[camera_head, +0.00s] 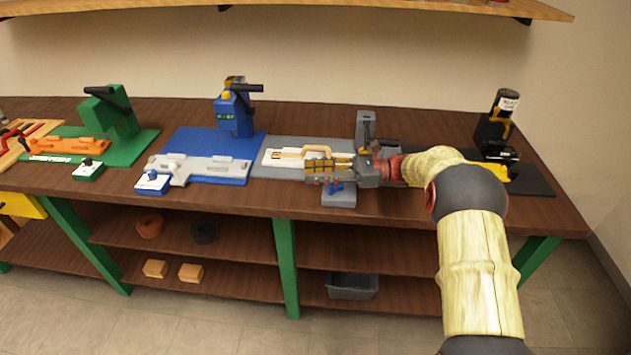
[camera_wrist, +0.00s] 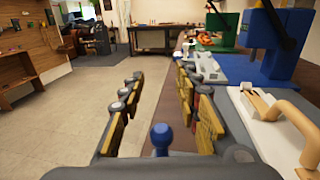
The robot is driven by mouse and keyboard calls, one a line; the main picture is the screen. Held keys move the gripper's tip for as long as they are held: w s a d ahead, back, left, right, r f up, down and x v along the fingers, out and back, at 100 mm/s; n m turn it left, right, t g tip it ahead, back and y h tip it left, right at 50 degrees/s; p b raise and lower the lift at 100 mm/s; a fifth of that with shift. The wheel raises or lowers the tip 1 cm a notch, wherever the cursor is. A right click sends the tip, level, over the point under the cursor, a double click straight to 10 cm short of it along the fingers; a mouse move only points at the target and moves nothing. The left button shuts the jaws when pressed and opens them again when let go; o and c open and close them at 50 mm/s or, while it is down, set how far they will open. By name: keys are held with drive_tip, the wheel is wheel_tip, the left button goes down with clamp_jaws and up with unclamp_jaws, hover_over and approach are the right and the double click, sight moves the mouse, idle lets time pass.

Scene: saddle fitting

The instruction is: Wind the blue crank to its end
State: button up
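The blue crank (camera_head: 335,187) sits on a small grey block (camera_head: 339,199) near the table's front edge. In the head view it is mostly hidden under my gripper (camera_head: 318,172). In the wrist view its round blue knob (camera_wrist: 161,136) stands upright between the two rows of yellow-padded fingers, close to the palm. My gripper (camera_wrist: 160,78) is open, with a clear gap on both sides of the knob. The crank's arm and pivot are hidden.
A grey mat with a white plate and tan handle (camera_head: 318,149) lies just behind my gripper; the handle is close on the right in the wrist view (camera_wrist: 292,120). A grey upright fixture (camera_head: 365,130) stands behind. A blue station (camera_head: 234,112) is to the left.

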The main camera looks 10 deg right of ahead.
wheel_tip(320, 180, up, 6)
drive_tip(key=shift+r, duration=0.25)
